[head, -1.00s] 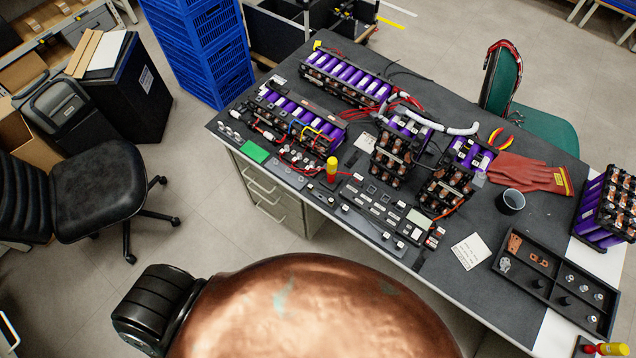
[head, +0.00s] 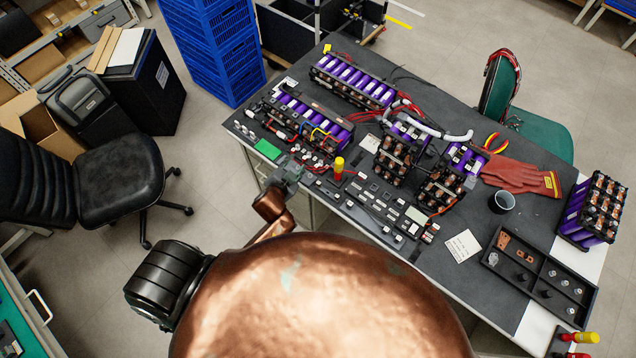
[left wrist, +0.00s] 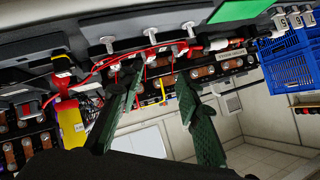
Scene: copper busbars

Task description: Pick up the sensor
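I cannot single out the sensor by name among the small parts on the bench. My left gripper (head: 289,171) is at the bench's front edge, near small white-and-red wired parts (head: 312,160). In the left wrist view my left gripper (left wrist: 160,74) has two dark green fingers spread apart with nothing held between them. My right gripper is not in view.
A green card (head: 267,149) lies left of the gripper.

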